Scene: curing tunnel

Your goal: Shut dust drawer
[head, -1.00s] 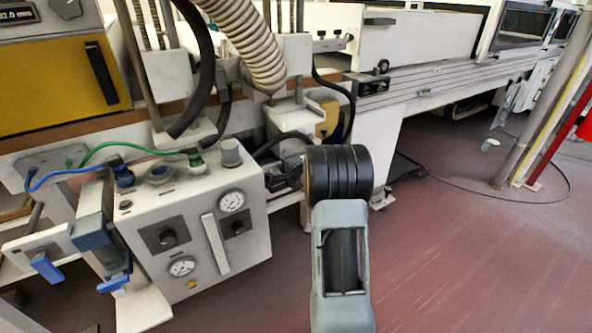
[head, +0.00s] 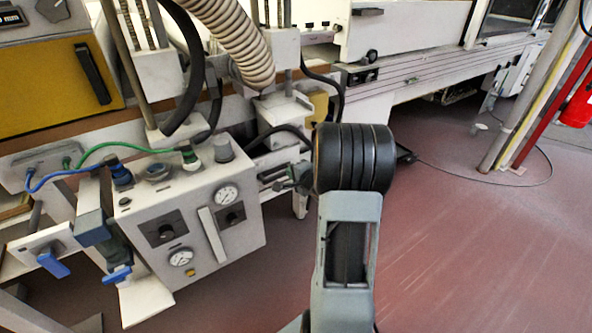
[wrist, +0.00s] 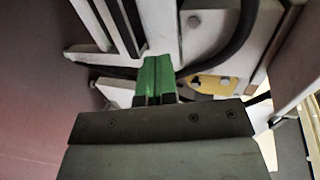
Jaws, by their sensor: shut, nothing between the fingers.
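My gripper (wrist: 158,78) shows in the wrist view as two green fingertips pressed together, shut and empty, in front of white machine framing. I cannot make out a dust drawer for certain. A yellow front (head: 50,85) with a black upright handle is at the upper left of the head view, far from my arm; I cannot tell whether it is a drawer. In the wrist view a small yellow part (wrist: 215,84) with a bolt lies beyond and right of the fingertips.
A grey control box (head: 190,225) with gauges, knobs and blue and green hoses stands left of my arm. A ribbed cream hose (head: 235,45) and black hoses hang above it. At the right are posts and a cable on the floor (head: 470,240), which is otherwise open.

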